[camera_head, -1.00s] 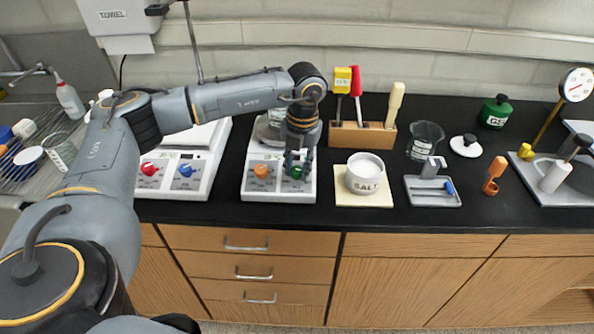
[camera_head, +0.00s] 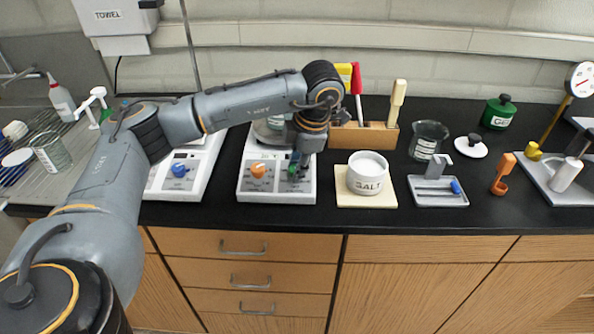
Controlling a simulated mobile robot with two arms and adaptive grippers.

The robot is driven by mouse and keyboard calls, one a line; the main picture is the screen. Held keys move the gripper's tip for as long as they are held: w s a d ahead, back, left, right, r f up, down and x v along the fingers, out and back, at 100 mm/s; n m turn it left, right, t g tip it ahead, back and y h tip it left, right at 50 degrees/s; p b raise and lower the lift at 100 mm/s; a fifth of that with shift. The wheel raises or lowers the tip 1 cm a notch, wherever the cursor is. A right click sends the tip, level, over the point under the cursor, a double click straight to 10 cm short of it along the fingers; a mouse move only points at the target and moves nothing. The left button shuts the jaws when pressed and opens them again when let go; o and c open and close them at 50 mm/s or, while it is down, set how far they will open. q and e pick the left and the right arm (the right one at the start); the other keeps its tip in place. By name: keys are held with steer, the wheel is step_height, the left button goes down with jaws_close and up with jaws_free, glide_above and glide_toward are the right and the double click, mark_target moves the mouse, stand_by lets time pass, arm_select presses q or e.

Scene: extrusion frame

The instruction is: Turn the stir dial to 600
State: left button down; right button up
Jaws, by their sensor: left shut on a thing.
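Two white hotplate-type units stand on the black counter. The nearer-to-middle unit (camera_head: 277,190) has an orange dial (camera_head: 259,170) on the left and a green dial (camera_head: 293,169) on the right. My left gripper (camera_head: 298,165) points down at the front panel and is shut on the green dial, hiding part of it. The other unit (camera_head: 168,191) shows a blue dial (camera_head: 179,170); its left part is behind my arm. The markings on the dials are too small to read. My right gripper is out of view.
A salt jar (camera_head: 367,172) on a pale mat stands right of the unit. A wooden tool block (camera_head: 362,135) and a glass beaker (camera_head: 427,140) stand behind. A grey tray (camera_head: 438,191) and an orange holder (camera_head: 502,175) lie further right.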

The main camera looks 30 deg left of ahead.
arm_select(q)
steer(key=m+t+b, duration=0.1)
steer(key=m+b, duration=0.1)
steer(key=m, duration=0.3)
steer(key=shift+m+y, duration=0.3)
steer(key=shift+m, duration=0.1)
steer(key=shift+b, duration=0.3)
steer(key=c, duration=1.1)
jaws_free()
steer(key=shift+o, duration=0.2)
steer(key=v, duration=1.2)
steer(key=shift+s, duration=0.1)
